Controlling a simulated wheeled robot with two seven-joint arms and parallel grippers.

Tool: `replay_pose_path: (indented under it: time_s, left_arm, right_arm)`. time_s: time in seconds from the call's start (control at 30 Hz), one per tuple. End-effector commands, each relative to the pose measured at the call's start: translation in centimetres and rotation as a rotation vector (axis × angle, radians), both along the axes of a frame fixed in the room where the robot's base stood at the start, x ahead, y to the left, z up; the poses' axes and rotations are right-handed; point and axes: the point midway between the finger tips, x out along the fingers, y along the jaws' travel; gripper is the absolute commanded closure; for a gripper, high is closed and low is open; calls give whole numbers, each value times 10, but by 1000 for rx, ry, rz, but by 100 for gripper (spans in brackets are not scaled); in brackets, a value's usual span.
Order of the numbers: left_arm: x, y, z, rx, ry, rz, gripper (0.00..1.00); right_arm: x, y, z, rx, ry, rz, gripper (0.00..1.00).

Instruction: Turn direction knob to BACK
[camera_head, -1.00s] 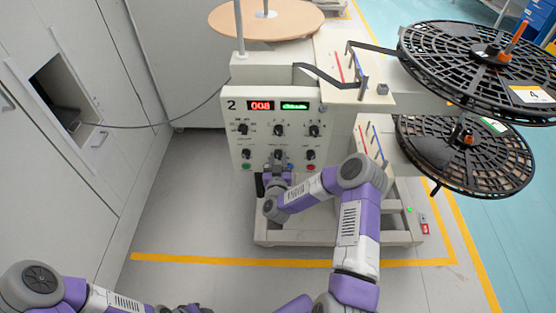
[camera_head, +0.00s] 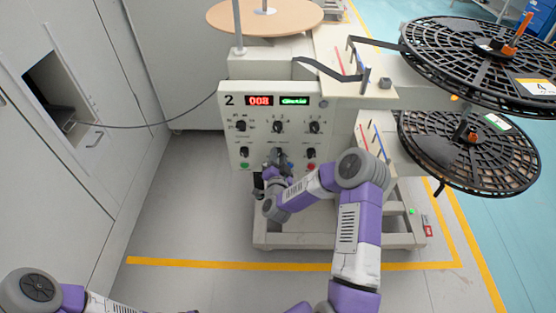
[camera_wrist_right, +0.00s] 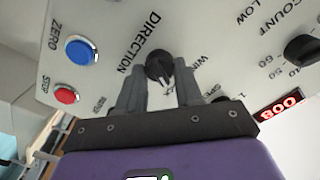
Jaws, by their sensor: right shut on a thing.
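The direction knob (camera_wrist_right: 158,65) is a black round knob under the word DIRECTION on the white control panel (camera_wrist_right: 215,30). In the right wrist view my right gripper (camera_wrist_right: 161,74) has one finger on each side of it and is shut on it. In the head view the right gripper (camera_head: 277,160) reaches the lower middle of the panel (camera_head: 232,125) and largely hides the knob. I cannot read which setting the knob points to. My left gripper is not in view; only part of the left arm shows at the lower left.
A blue button (camera_wrist_right: 80,51) and a red button (camera_wrist_right: 66,95) sit beside the knob. Other black knobs (camera_head: 278,127) are above it, under a red display (camera_head: 259,101) and a green display (camera_head: 294,100). Large black reels (camera_head: 480,60) overhang at the right.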

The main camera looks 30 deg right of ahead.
Motion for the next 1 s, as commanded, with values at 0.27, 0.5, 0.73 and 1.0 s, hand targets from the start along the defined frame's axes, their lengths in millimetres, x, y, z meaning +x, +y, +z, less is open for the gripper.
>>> replay_pose_path:
  time_s: [0.27, 0.5, 0.73, 1.0]
  left_arm:
    - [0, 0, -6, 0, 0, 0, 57]
    - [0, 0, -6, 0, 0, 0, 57]
    - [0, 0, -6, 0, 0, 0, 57]
    - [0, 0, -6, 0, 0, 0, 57]
  right_arm:
    - [0, 0, -1, 69, -42, -1, 95]
    - [0, 0, 0, 84, -49, -1, 95]
    - [0, 0, 0, 83, -50, 0, 95]
    - [0, 0, 0, 82, -48, 0, 39]
